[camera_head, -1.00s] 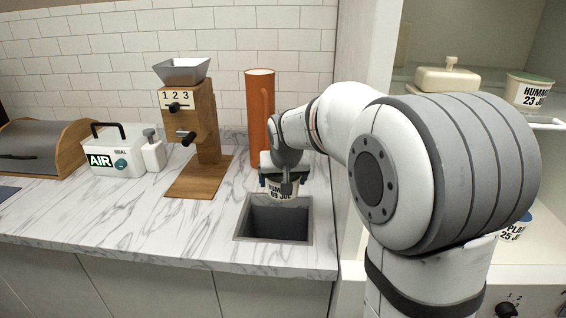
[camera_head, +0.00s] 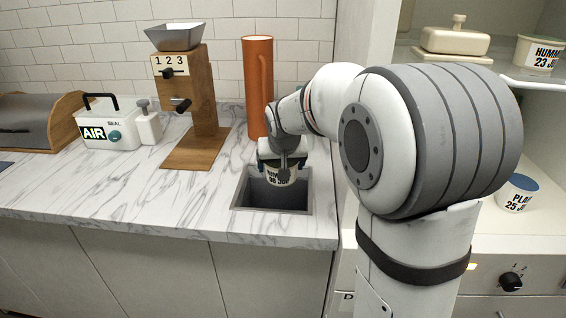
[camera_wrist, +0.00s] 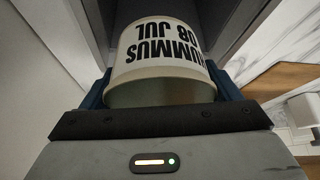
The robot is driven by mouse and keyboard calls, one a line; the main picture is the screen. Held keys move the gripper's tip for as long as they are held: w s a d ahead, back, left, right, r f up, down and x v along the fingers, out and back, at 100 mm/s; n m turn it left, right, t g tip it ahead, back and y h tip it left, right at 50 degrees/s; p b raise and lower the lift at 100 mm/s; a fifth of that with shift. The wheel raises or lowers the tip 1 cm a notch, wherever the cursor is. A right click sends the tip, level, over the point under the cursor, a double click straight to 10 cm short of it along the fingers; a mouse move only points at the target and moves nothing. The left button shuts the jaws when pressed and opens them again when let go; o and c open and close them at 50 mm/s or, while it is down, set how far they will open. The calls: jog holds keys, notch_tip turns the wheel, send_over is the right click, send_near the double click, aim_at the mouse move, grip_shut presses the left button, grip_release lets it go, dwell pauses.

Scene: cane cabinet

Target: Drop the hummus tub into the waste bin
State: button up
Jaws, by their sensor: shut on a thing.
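The hummus tub (camera_head: 281,177) is a pale tub with black lettering. In the wrist view the tub (camera_wrist: 158,60) reads "HUMMUS 08 JUL", upside down in the picture. My gripper (camera_head: 282,166) is shut on it, with a dark finger on each side. The waste bin (camera_head: 272,209) is a square dark opening with a grey metal rim, sunk in the marble counter. The tub is over the bin opening, towards its back edge in the picture. The head view does not show clearly whether its bottom is below the rim.
An orange pitcher (camera_head: 257,90) stands just behind the bin. A wooden dispenser (camera_head: 197,105) and a white AIR SEAL box (camera_head: 108,126) stand to the left. Shelves at the right hold a cream lidded dish (camera_head: 455,41), another hummus tub (camera_head: 538,54) and a blue-lidded tub (camera_head: 517,193).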

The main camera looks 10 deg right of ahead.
jog(key=o, duration=1)
jog(key=shift+r, duration=0.1)
jog(key=v, duration=0.7)
jog(key=shift+s+r, duration=0.2)
jog(key=shift+r, duration=0.15)
jog(key=shift+s+r+p, duration=0.1)
jog(key=shift+s+p, duration=0.2)
jog(key=shift+p, duration=0.1)
jog(key=s+f+g+p, duration=0.1)
jog(key=s+p, duration=0.2)
jog(key=s, duration=0.9)
jog(key=s+f+n+g+p, duration=0.1)
jog(key=s+g+p, duration=0.1)
jog(key=s, duration=1)
jog(key=shift+s+d+f+y+p, duration=0.25)
jog(key=shift+s+d+y+p, duration=0.2)
jog(key=shift+p, duration=0.35)
